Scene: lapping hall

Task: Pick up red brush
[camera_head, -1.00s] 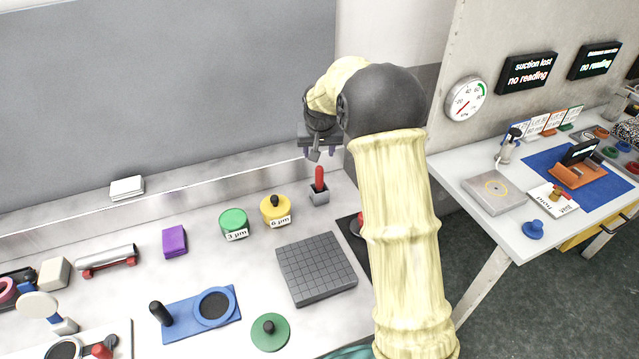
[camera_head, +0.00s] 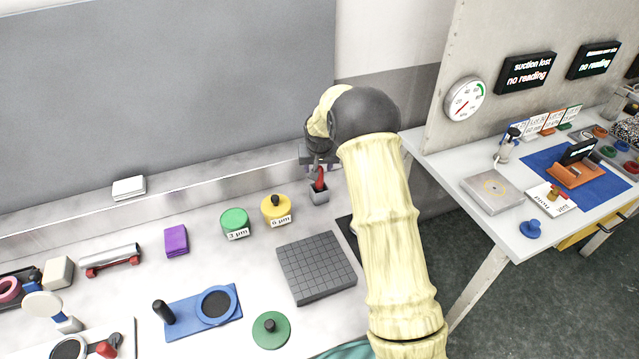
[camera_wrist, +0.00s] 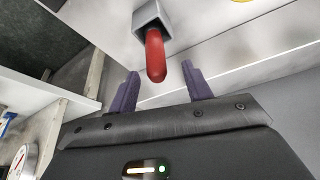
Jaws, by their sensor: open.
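The red brush (camera_head: 320,180) stands upright in a small grey holder (camera_head: 319,195) near the back right of the left bench. In the wrist view the red handle (camera_wrist: 155,56) points out of the grey holder (camera_wrist: 149,16). My gripper (camera_wrist: 160,84) is open, with its two purple fingers apart and the handle's end showing between them. Whether a finger touches the handle cannot be told.
A yellow jar (camera_head: 276,208) and a green jar (camera_head: 234,222) stand left of the holder. A dark gridded plate (camera_head: 316,267) lies in front. The raised back ledge (camera_head: 230,178) runs behind. A second table (camera_head: 470,205) stands at the right.

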